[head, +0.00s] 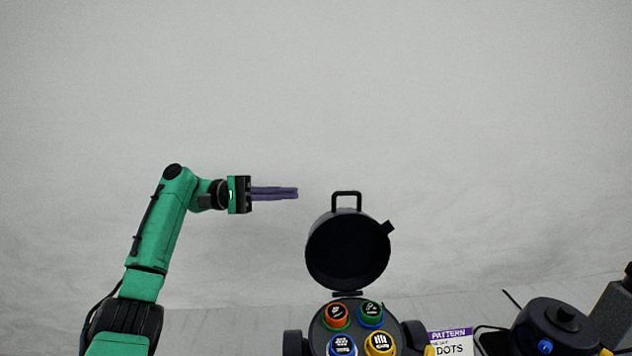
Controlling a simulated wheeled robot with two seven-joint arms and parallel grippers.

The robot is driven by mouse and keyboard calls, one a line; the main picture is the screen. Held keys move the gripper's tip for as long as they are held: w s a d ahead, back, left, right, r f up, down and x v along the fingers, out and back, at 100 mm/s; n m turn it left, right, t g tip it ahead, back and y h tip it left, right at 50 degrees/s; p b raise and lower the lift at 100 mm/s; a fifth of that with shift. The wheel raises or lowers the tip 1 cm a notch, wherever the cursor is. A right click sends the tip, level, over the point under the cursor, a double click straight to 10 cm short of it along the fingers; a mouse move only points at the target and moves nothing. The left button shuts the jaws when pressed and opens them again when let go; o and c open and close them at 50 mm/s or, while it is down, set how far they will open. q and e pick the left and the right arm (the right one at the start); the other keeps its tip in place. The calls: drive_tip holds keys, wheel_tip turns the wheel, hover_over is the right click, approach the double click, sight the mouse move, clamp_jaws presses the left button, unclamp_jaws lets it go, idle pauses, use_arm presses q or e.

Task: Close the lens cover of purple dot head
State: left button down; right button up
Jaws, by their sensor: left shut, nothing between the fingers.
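The lens cover (348,250) is a round black lid with a handle loop on top and a small tab at its right. It stands open, upright behind a black lamp head (318,333) at the bottom centre. The head's face carries orange, green, blue and yellow round pieces. I cannot make out a purple dot on it. My left gripper (297,193) is shut and empty, its purple fingers pointing right, up and to the left of the cover and apart from it. My right gripper is not in view.
A card reading "PATTERN" and "DOTS" (450,342) stands right of the head. A second black round device (552,330) with a knob is at the lower right, with a dark grey block (614,312) beside it. The space above is clear.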

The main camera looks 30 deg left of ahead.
use_arm(q)
drive_tip(key=s+p+x, duration=0.1)
drive_tip(key=p+x, duration=0.4)
drive_tip(key=x, duration=0.5)
drive_tip(key=shift+s+d+r, duration=0.4)
drive_tip(key=shift+d, duration=0.05)
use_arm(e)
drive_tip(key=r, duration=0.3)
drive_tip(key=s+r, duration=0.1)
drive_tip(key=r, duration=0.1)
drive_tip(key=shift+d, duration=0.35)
use_arm(q)
drive_tip(key=shift+f, duration=0.1)
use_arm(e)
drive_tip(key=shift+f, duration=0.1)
